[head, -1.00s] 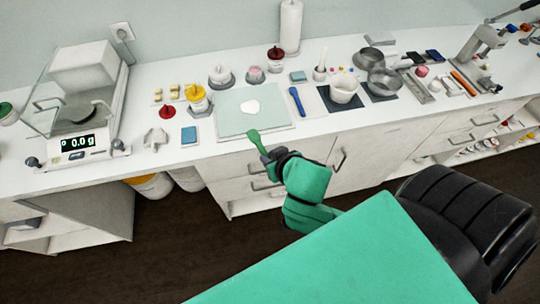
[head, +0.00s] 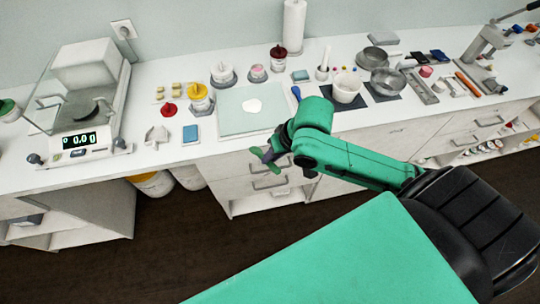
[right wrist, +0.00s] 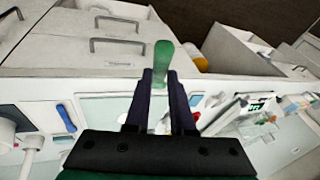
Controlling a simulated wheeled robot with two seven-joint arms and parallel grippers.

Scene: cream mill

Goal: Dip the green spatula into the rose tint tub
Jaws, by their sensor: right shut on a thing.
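My right gripper (head: 268,157) is shut on the green spatula (head: 257,151) and holds it in front of the counter's front edge, over the drawers. In the right wrist view the spatula's rounded green end (right wrist: 163,56) sticks out past the dark fingers (right wrist: 161,82). In the head view the fingers and arm partly hide it. A small white tub with pink on top (head: 258,72), which looks like the rose tint tub, stands at the back of the counter, behind the pale slab. The spatula is well apart from it. My left gripper is not in view.
The pale slab (head: 235,124) with a white blob lies between gripper and tub. A yellow-topped jar (head: 199,97), a white lidded pot (head: 222,74) and a dark-red-lidded jar (head: 278,56) stand nearby. A white mortar (head: 347,88) is to the right, a balance (head: 83,142) to the left.

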